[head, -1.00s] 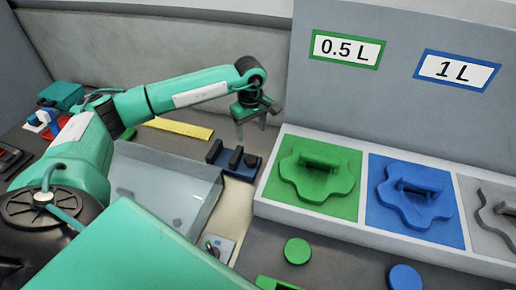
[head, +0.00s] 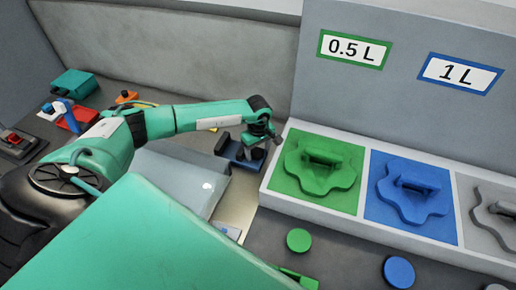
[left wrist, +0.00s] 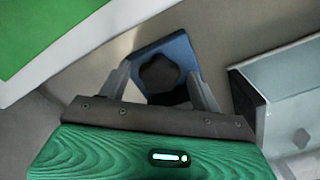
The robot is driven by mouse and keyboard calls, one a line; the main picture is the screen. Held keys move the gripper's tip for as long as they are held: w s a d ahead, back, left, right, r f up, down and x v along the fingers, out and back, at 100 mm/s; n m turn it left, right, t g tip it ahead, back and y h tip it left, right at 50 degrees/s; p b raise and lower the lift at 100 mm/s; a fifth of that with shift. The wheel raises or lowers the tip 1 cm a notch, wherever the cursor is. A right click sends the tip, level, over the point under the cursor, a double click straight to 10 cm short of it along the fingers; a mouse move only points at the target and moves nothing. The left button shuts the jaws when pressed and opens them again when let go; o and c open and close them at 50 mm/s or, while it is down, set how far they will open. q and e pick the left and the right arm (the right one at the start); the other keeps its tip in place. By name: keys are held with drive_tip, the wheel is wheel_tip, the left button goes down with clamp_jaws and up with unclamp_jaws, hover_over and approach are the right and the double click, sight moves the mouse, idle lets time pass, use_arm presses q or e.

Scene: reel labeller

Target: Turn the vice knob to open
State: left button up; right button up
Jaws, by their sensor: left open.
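The vice (head: 232,152) is a small blue block with black jaws, standing between the clear box and the green-and-blue panel row. My left gripper (head: 262,144) is low over its right end and hides part of it in the head view. In the left wrist view the dark, lobed knob (left wrist: 160,74) shows against the blue vice body (left wrist: 181,47). The left gripper (left wrist: 160,82) is open, with one finger on each side of the knob; I cannot tell whether they touch it. My right gripper is not in view.
The clear box (head: 205,200) stands left of the vice and also shows at right in the left wrist view (left wrist: 290,90). The white-framed row with a green panel (head: 290,187) and a blue panel (head: 375,215) lies close on the right. A grey wall (head: 400,120) stands behind.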

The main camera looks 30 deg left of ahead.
use_arm(q)
drive_tip(key=c, duration=1)
drive_tip(key=n+b, duration=0.2)
drive_tip(key=b, duration=0.1)
drive_tip(key=shift+w+f+n, duration=0.1)
drive_tip(key=shift+f+n, duration=0.05)
drive_tip(key=shift+n, duration=0.25)
drive_tip(key=n+b, duration=0.3)
drive_tip(key=n, duration=0.1)
drive_tip(key=shift+w+n, duration=0.1)
drive_tip(key=shift+n, duration=0.2)
drive_tip(key=n+b, duration=0.3)
drive_tip(key=n, duration=0.1)
drive_tip(key=shift+w+a+r+n+b, duration=0.15)
drive_tip(key=shift+n+b, duration=0.4)
drive_tip(key=shift+n, duration=0.5)
drive_tip(key=shift+s+d+r+n+b, duration=0.1)
drive_tip(key=shift+n+b, duration=0.4)
drive_tip(key=shift+n, duration=0.55)
